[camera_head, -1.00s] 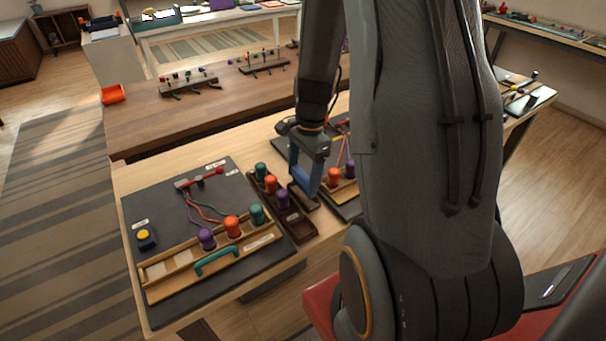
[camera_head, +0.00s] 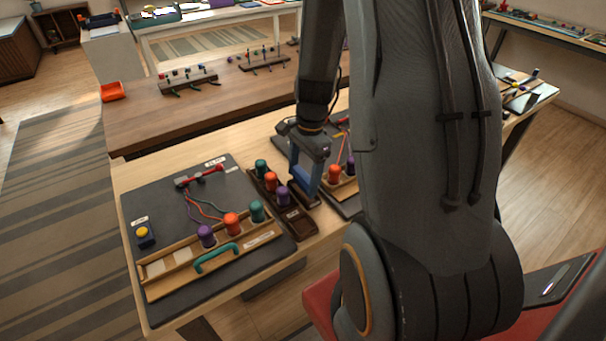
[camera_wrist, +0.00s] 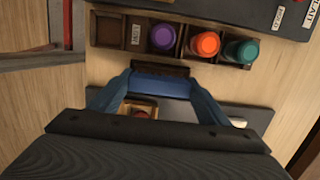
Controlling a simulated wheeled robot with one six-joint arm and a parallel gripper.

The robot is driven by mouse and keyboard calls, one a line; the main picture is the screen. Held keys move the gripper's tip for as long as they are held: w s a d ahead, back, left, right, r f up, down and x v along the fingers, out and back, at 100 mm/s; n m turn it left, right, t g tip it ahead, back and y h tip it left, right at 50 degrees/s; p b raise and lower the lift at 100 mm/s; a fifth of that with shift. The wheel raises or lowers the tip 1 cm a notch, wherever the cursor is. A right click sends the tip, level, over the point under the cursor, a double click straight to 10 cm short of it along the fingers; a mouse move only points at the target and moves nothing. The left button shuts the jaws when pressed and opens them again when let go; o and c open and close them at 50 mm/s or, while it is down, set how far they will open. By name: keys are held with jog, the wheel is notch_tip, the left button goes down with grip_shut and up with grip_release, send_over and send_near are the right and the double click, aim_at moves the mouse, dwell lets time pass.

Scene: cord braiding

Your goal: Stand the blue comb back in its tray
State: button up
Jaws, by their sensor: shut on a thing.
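My gripper (camera_head: 305,184) has blue fingers and points down beside the dark spool rack. It also shows in the wrist view (camera_wrist: 158,88), shut on the blue comb (camera_wrist: 160,86), which spans between the fingertips. In the head view the comb is hard to tell from the fingers. A narrow dark brown tray (camera_wrist: 160,68) lies right at the comb's far edge in the wrist view. It also shows low beside the fingertips in the head view (camera_head: 311,201). I cannot tell whether the comb touches or sits inside it.
The dark rack (camera_head: 300,226) beside my gripper holds teal, orange and purple spools. Left of it, a grey board (camera_head: 165,205) carries a wooden rack with spools, a teal handle and red and teal cords. Another board with spools stands close on the right.

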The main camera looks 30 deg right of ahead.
jog(key=shift+f+b, duration=0.4)
jog(key=shift+f, duration=0.45)
dwell(0.3)
jog(key=o, duration=1.1)
jog(key=shift+d+r+b, duration=0.25)
jog(key=shift+r+b, duration=0.05)
jog(key=shift+r, duration=1.65)
jog(key=shift+d+r+b, duration=0.2)
jog(key=shift+r+b, duration=0.05)
jog(key=shift+r, duration=1.7)
jog(key=s+a+r+n, duration=0.1)
jog(key=s+a+n, duration=0.3)
jog(key=a+n, duration=0.3)
jog(key=s+a+r+n+t+h, duration=0.1)
jog(key=s+a+r+n, duration=0.1)
jog(key=a+n, duration=0.4)
jog(key=s+n, duration=0.1)
jog(key=n, duration=0.3)
jog(key=shift+s+a+r+n, duration=0.3)
jog(key=shift+s+a, duration=0.05)
